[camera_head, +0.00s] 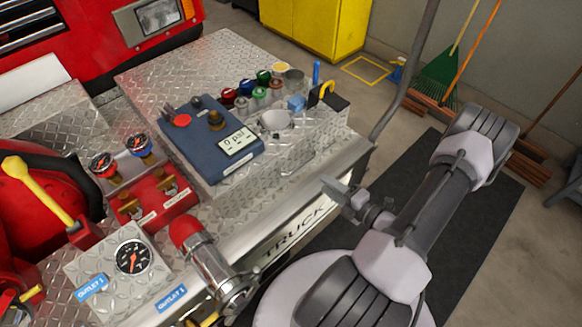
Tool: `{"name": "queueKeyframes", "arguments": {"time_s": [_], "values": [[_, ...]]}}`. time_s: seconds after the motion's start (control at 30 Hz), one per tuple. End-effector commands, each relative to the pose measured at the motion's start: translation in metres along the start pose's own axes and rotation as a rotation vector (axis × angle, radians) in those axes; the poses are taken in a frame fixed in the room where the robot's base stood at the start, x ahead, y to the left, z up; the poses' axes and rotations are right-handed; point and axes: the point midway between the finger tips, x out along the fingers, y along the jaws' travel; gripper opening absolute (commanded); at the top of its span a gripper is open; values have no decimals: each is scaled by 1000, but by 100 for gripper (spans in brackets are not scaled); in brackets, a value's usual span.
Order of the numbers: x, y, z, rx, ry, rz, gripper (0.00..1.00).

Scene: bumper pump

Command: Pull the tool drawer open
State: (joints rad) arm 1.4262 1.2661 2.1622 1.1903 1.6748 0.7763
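My gripper (336,190) is at the front edge of the metal bumper deck, beside the right end of a white front panel lettered "TRUCK" (297,232). The gripper points left toward the bumper. It is small and seen from above, so I cannot tell if its fingers are open or shut, or if it touches the bumper. No drawer is clearly seen standing out. The bumper's front face is seen at a steep angle and partly hidden by my arm, so a drawer handle cannot be made out.
The diamond-plate deck (210,70) carries a blue pump box (205,145), several coloured caps, and a black box with a yellow handle (328,96). A red-capped outlet valve (205,258) and gauge panel stand at left. A grey pole (408,75) rises by the corner. A dark mat covers the floor.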

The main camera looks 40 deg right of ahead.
Motion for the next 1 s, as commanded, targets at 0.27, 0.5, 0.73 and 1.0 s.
{"name": "queueKeyframes", "arguments": {"time_s": [0.27, 0.5, 0.73, 1.0], "values": [[84, -3, -3, -6, 9, 0, 35], [122, -1, -2, -6, 6, 0, 35], [130, 0, -2, -4, 5, 0, 35], [130, 0, -2, -5, 5, 0, 11]]}}
